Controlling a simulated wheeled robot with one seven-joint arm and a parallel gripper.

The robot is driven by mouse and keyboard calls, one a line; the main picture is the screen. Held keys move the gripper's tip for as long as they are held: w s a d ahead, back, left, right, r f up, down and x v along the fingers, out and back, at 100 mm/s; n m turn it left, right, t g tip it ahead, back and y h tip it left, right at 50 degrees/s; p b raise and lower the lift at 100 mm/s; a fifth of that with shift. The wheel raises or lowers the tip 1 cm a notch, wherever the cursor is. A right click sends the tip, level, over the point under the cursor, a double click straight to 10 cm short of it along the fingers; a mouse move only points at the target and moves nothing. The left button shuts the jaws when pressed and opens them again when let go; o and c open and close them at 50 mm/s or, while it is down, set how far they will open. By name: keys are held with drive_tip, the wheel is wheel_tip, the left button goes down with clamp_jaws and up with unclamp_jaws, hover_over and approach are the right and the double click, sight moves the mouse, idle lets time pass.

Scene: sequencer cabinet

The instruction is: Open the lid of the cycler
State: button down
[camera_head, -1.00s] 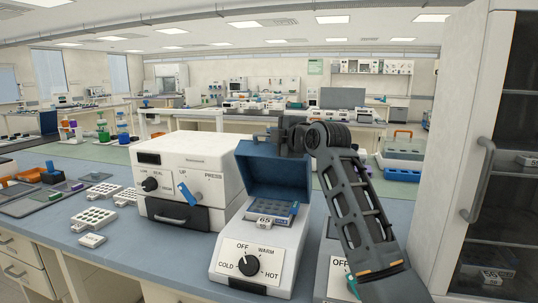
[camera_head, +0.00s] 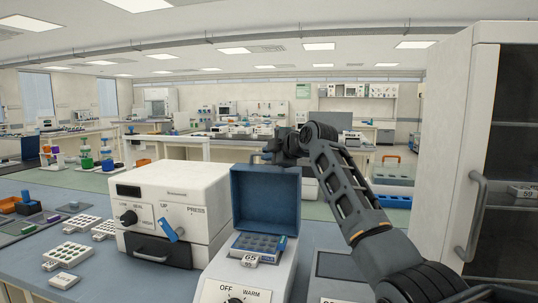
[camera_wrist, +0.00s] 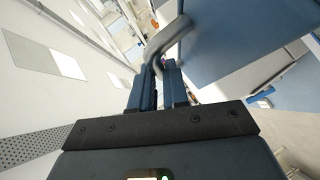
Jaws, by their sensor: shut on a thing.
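The cycler (camera_head: 213,275) is a white unit with a dial marked OFF and WARM and a grey-blue well block tagged 65 (camera_head: 258,243). Its blue lid (camera_head: 265,198) stands raised at the back, roughly upright, with its inner face showing. My gripper (camera_head: 268,156) is at the lid's top edge, its fingers small and partly hidden there. In the wrist view my gripper (camera_wrist: 158,85) is shut on a grey bent handle bar (camera_wrist: 167,38), beside the blue lid panel (camera_wrist: 235,38).
A white press machine (camera_head: 175,200) with a blue lever stands left of the cycler. Another unit (camera_head: 345,265) sits to its right, under my arm. A tall cabinet (camera_head: 445,150) with a grey handle is at far right. White racks (camera_head: 68,251) lie at left.

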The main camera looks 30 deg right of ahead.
drive_tip(key=shift+r, duration=0.5)
drive_tip(key=c, duration=1.4)
unclamp_jaws()
drive_tip(key=shift+a, duration=0.1)
drive_tip(key=shift+o, duration=1.4)
drive_tip(key=shift+f, duration=0.2)
drive_tip(key=shift+s, duration=0.55)
drive_tip(key=b+v, duration=0.1)
drive_tip(key=v, duration=0.5)
drive_tip(key=shift+s+r+b, duration=0.2)
drive_tip(key=shift+s+b, duration=0.1)
drive_tip(key=shift+b, duration=0.1)
